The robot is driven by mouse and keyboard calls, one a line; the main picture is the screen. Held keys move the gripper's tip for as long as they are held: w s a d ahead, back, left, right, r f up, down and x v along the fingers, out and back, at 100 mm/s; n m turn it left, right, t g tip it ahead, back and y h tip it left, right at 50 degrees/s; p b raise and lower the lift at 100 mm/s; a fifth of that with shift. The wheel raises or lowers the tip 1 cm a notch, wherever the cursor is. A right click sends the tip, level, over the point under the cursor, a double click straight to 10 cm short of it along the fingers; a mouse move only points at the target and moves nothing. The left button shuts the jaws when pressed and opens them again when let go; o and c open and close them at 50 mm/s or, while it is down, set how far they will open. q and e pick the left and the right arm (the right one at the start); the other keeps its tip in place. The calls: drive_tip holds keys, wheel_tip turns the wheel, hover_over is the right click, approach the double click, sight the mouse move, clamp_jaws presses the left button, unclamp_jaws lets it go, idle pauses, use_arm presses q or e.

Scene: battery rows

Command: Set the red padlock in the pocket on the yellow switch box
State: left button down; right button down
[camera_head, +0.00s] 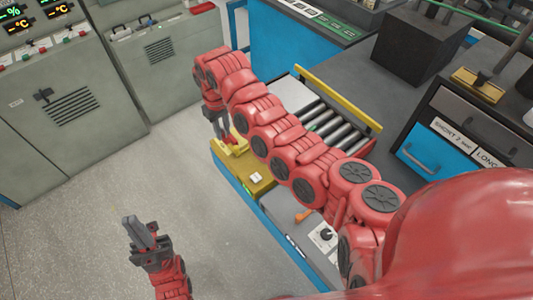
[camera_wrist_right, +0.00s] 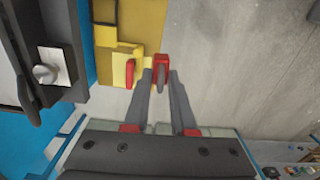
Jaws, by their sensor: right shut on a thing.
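My right gripper (camera_wrist_right: 161,82) is shut on the red padlock (camera_wrist_right: 162,62), which sits between its fingertips in the right wrist view. The yellow switch box (camera_wrist_right: 130,20) is up and to the left of it, with a small raised yellow part holding another red piece (camera_wrist_right: 130,73). The padlock is to the right of that part, beside the box edge; I cannot tell whether they touch. In the head view the right gripper (camera_head: 222,138) is at the far end of the yellow box (camera_head: 262,188), and the padlock is hard to make out. My left gripper (camera_head: 140,236) is over the floor, apart from everything.
Grey cabinets (camera_head: 75,105) stand at the left. A roller tray with a yellow rail (camera_head: 340,98) lies behind my right arm. A dark unit with a blue drawer (camera_head: 428,150) is at the right. The floor (camera_head: 80,240) is clear at the lower left.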

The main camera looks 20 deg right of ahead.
drive_tip(key=s+d+f+p, duration=0.1)
drive_tip(key=s+d+f, duration=0.1)
drive_tip(key=s+f, duration=0.75)
drive_tip(key=shift+m, duration=0.3)
drive_tip(key=w+d+b, duration=0.1)
drive_tip(key=d, duration=0.1)
drive_tip(key=w+d, duration=0.2)
drive_tip(key=w+d+b, duration=0.1)
drive_tip(key=w+d, duration=0.1)
drive_tip(key=d, duration=0.1)
drive_tip(key=shift+w+d+r+b, duration=0.1)
drive_tip(key=shift+w+b, duration=0.1)
drive_tip(key=shift+b, duration=0.1)
drive_tip(key=shift+w+d+p, duration=0.55)
drive_tip(key=shift+w+d, duration=1.5)
drive_tip(key=shift+d, duration=0.15)
